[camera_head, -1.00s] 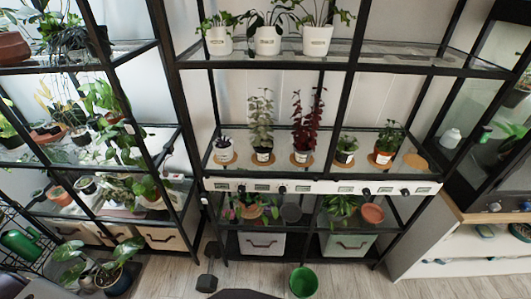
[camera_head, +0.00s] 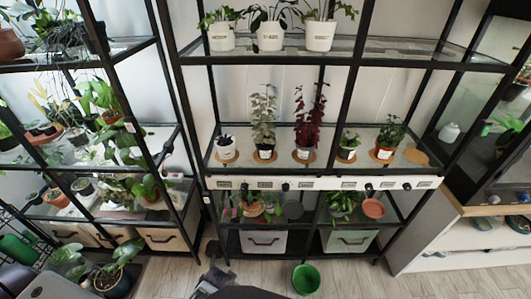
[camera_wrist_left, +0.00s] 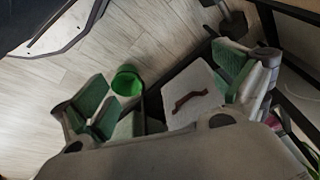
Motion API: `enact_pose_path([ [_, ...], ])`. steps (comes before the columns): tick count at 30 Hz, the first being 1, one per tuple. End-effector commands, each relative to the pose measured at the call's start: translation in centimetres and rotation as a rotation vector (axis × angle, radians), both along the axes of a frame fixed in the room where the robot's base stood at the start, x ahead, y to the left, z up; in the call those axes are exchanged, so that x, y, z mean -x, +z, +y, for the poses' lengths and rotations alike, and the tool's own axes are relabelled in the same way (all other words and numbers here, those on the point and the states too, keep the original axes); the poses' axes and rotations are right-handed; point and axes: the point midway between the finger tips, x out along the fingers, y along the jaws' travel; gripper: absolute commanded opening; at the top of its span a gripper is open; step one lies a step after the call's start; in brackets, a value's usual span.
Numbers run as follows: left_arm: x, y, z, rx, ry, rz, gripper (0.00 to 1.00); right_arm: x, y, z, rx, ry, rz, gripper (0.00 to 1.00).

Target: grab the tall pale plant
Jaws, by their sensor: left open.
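The plant does not show in the wrist view. My right gripper is not in view.
A dark red plant (camera_head: 306,120) stands just right of the pale one, and a small dark plant (camera_head: 225,148) just left. A green bucket (camera_head: 306,279) is on the floor; it also shows in the wrist view (camera_wrist_left: 126,82). Black rack posts and a shelf above frame the plant.

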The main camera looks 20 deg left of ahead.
Motion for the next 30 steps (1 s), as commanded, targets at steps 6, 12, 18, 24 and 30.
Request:
enact_pose_path([
  [6, -2.4, 5.8, 0.0, -0.03, -0.057, -0.051, 0.97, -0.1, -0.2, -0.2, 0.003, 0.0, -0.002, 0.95],
  [12, -4.9, 11.7, 0.3, -0.099, -0.166, -0.124, 0.97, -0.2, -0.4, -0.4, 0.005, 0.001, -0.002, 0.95],
  [18, -8.3, 18.3, 1.1, -0.257, -0.378, -0.241, 0.97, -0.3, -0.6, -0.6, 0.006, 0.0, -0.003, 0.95],
  [24, -11.6, 23.0, 1.8, -0.452, -0.6, -0.338, 0.97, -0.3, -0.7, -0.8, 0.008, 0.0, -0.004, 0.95],
  [30, -14.6, 26.9, 2.2, -0.672, -0.816, -0.412, 0.97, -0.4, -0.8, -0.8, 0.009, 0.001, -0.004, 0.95],
])
